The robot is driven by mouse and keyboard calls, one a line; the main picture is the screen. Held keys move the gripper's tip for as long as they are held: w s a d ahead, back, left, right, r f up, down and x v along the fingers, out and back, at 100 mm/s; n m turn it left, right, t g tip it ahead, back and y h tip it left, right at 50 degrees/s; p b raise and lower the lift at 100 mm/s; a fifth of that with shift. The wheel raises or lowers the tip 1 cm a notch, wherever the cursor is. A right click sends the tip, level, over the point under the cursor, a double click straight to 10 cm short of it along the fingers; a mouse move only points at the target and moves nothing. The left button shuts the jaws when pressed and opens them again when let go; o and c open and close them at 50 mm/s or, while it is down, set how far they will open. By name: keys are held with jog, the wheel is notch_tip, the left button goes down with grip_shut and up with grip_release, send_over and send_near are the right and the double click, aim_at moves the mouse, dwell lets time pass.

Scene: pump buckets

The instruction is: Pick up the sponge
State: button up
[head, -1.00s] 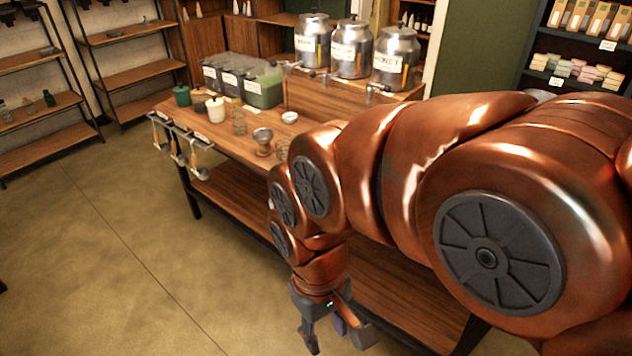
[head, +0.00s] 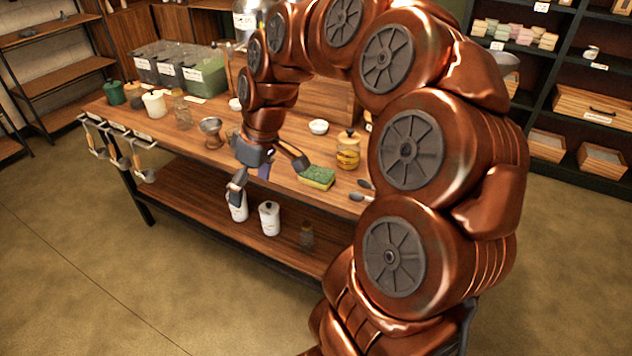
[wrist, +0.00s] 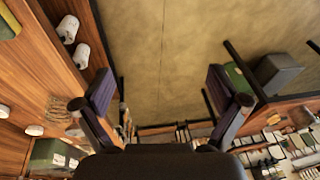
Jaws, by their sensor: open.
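The sponge (head: 317,177), green on top with a yellow side, lies flat near the front edge of the wooden table (head: 200,126) in the head view. In the wrist view a yellow-green piece at the top left edge looks like the sponge (wrist: 8,24), cut off by the frame. My gripper (head: 268,175) hangs near the table's front edge, to the left of the sponge and apart from it. Its two fingers are spread with nothing between them; the wrist view also shows the open gripper (wrist: 161,92) over the floor.
A glass jar with yellow contents (head: 348,150) stands just behind the sponge. Dark spoons (head: 360,196) lie to its right. White bottles (head: 269,218) stand on the lower shelf. Ladles hang at the left end.

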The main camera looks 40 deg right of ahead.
jog(key=w+d+f+t+b, duration=0.1)
jog(key=w+d+f, duration=0.1)
jog(key=d, duration=0.5)
jog(key=w+d+f+t+b, duration=0.1)
jog(key=w+d+f, duration=0.15)
jog(key=d, duration=0.45)
jog(key=h, duration=0.1)
send_near(318, 172)
notch_tip(318, 172, down, 3)
jog(key=shift+s+r+m+t+b, duration=0.1)
jog(key=shift+s+m+t+b, duration=0.15)
jog(key=shift+m+b, duration=0.2)
jog(key=shift+d+f, duration=0.15)
jog(key=shift+f, duration=0.1)
jog(key=shift+x, duration=1.15)
jog(key=w+f, duration=0.1)
jog(key=w+a+f+p, duration=0.1)
jog(key=f, duration=0.1)
jog(key=shift+w+a+f+p, duration=0.1)
jog(key=shift+w+a+p, duration=0.15)
jog(key=shift+w+p, duration=0.15)
jog(key=shift+w+f, duration=0.15)
jog(key=shift+f, duration=0.35)
jog(key=shift+f+b, duration=0.2)
jog(key=shift+b, duration=0.3)
jog(key=shift+c, duration=0.2)
